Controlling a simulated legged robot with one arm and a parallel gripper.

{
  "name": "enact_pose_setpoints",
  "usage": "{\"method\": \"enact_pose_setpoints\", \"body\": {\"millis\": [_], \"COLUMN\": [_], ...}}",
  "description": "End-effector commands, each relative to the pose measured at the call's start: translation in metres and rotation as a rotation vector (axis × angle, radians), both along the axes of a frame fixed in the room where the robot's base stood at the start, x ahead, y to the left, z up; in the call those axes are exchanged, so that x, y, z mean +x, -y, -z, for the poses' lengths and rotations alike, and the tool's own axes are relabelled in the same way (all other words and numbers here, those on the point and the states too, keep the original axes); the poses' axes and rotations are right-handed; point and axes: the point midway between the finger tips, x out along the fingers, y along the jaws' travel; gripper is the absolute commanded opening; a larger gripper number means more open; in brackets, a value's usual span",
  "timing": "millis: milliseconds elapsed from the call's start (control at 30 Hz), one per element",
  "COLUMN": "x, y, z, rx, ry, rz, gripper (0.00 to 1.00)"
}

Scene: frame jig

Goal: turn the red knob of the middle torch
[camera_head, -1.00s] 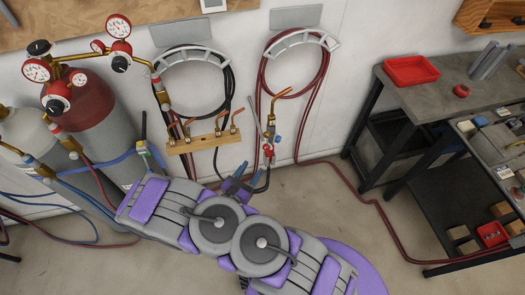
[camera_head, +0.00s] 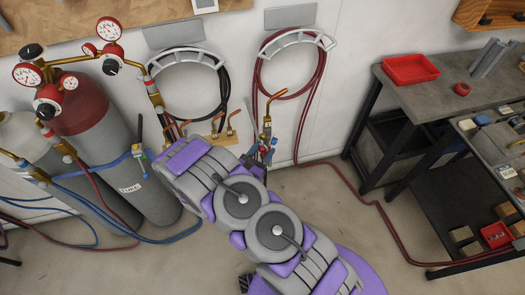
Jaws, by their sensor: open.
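A brass torch (camera_head: 267,105) hangs upright below the right hose loop, with a blue knob and a small red knob low on its body. My gripper (camera_head: 257,156) is open at the lower part of this torch, its fingers close to the knobs; I cannot tell if they touch. My arm hides part of the gripper. Which torch is the middle one is unclear.
A red-topped gas cylinder (camera_head: 112,150) with gauges stands at the left, blue hoses around it. A dark red hose (camera_head: 372,203) runs along the floor to the right. A workbench (camera_head: 425,92) with a red tray (camera_head: 410,69) stands at the right.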

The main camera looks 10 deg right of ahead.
Motion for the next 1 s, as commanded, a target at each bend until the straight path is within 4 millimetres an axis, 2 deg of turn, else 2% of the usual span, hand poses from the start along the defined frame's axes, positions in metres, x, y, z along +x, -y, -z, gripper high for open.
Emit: {"method": "enact_pose_setpoints", "body": {"millis": [67,567,1000], "x": [0.0002,0.0003,0.0022], "y": [-0.0030,0.0047,-0.0002], "z": [0.0001,0.0003,-0.0013], "rx": [-0.002,0.007,-0.042], "ry": [0.001,0.000,-0.041], "rz": [-0.002,-0.001,-0.001], "gripper": [0.49,0.01,0.00]}}
